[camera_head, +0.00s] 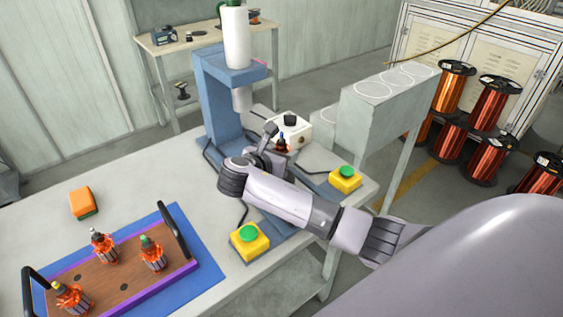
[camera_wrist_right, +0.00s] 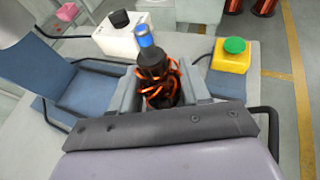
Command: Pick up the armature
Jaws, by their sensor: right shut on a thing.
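My right gripper (camera_head: 273,140) is over the blue press base near the back of the table. In the right wrist view its two grey fingers (camera_wrist_right: 160,92) are shut on an armature (camera_wrist_right: 158,85) with copper windings and a blue top, held upright. In the head view this armature (camera_head: 282,144) shows only in part behind the gripper. Three other armatures, with a white top (camera_head: 103,246), a green top (camera_head: 152,254) and a yellow top (camera_head: 72,298), stand in the wooden tray (camera_head: 118,288) at front left. My left gripper is not in view.
A blue press (camera_head: 215,100) stands beside my right gripper, with a white control box (camera_head: 293,131) behind. Two yellow boxes with green buttons (camera_head: 250,241) (camera_head: 345,179) flank the base. An orange block (camera_head: 83,203) lies at left. Copper spools (camera_head: 490,105) are stacked at right.

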